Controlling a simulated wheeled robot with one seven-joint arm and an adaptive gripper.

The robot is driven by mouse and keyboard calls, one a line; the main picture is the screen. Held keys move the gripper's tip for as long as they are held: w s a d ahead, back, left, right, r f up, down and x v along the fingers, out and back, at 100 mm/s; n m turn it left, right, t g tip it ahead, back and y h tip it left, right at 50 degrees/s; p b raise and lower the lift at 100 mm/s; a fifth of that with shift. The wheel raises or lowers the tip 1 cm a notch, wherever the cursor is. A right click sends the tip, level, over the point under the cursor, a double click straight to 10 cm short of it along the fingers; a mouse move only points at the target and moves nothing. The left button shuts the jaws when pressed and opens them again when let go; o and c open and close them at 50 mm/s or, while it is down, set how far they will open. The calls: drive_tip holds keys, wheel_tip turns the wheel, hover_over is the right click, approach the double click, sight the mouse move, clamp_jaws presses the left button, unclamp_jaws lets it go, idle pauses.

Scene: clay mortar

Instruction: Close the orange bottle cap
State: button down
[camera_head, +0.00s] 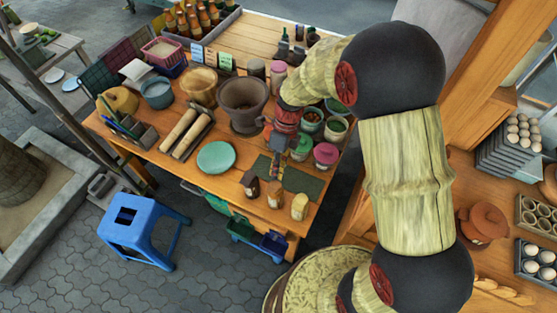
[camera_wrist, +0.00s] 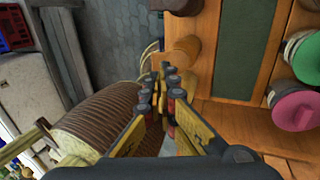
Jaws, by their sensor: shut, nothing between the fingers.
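Three small jars stand along the table's front edge in the head view: a dark brown one (camera_head: 250,185), a reddish-brown one (camera_head: 274,195) and a tan one (camera_head: 300,207). I cannot tell which is the orange bottle, nor whether any cap is open. My gripper (camera_head: 276,174) points down over the dark green mat (camera_head: 310,182), just behind these jars. In the wrist view my gripper (camera_wrist: 166,72) is shut and empty, its fingertips close together. A tan-brown jar (camera_wrist: 187,47) shows just beyond the fingertips; contact cannot be told. A dark jar (camera_wrist: 176,5) is cut by the top edge.
A pink-lidded jar (camera_head: 326,154) and a green-lidded jar (camera_head: 303,145) stand behind the mat. The clay mortar (camera_head: 243,100) and a teal plate (camera_head: 215,157) are left of my gripper. A blue stool (camera_head: 145,220) stands in front of the table.

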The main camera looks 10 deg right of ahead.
sight(271, 191)
drive_tip(key=x, duration=0.5)
drive_tip(key=shift+b, duration=0.3)
drive_tip(key=shift+s+a+t+h+p, duration=0.15)
drive_tip(key=shift+s+t+h+p, duration=0.25)
drive_tip(key=shift+p, duration=0.3)
drive_tip(key=shift+s+a+f+t+h+p, duration=0.2)
drive_tip(key=shift+t+h+p, duration=0.2)
drive_tip(key=shift+t+p, duration=0.25)
drive_tip(key=shift+s+a+f+p, duration=0.1)
drive_tip(key=shift+a+f+p, duration=0.05)
drive_tip(key=shift+f+p, duration=0.3)
drive_tip(key=shift+f, duration=0.15)
